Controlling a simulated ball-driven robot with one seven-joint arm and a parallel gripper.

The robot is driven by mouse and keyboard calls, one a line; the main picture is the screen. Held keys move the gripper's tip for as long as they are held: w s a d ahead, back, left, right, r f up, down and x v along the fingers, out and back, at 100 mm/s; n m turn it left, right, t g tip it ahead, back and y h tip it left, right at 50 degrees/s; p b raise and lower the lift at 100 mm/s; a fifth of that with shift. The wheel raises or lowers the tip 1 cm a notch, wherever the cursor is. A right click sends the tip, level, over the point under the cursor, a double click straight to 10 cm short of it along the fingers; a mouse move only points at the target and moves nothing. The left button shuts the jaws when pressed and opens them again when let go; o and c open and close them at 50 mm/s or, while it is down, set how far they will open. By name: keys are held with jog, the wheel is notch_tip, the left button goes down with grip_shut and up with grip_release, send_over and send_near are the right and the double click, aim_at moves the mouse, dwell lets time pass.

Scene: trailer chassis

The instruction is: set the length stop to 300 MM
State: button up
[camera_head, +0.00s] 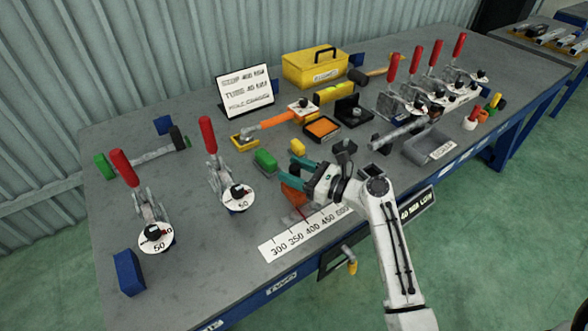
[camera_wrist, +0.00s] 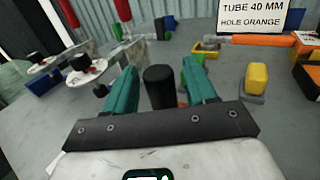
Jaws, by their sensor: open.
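The scale strip (camera_head: 308,231) lies along the table's front edge, marked 300 at its left end and rising to the right. An orange-red block (camera_head: 293,196) sits behind the strip, partly hidden under my gripper; it may be the length stop. My gripper (camera_head: 293,172) has teal fingers, spread open above and behind that block. In the wrist view, a black upright cylinder (camera_wrist: 159,88) stands between the open fingers, with gaps on both sides. I cannot tell whether it belongs to the stop. The stop's exact reading is hidden.
Red-handled toggle clamps (camera_head: 124,168) stand at left and more (camera_head: 393,70) at right. A green block (camera_head: 265,161) and yellow block (camera_head: 298,146) are close to my gripper.

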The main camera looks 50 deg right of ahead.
jog(key=shift+w, duration=0.1)
jog(key=shift+c, duration=0.4)
grip_shut()
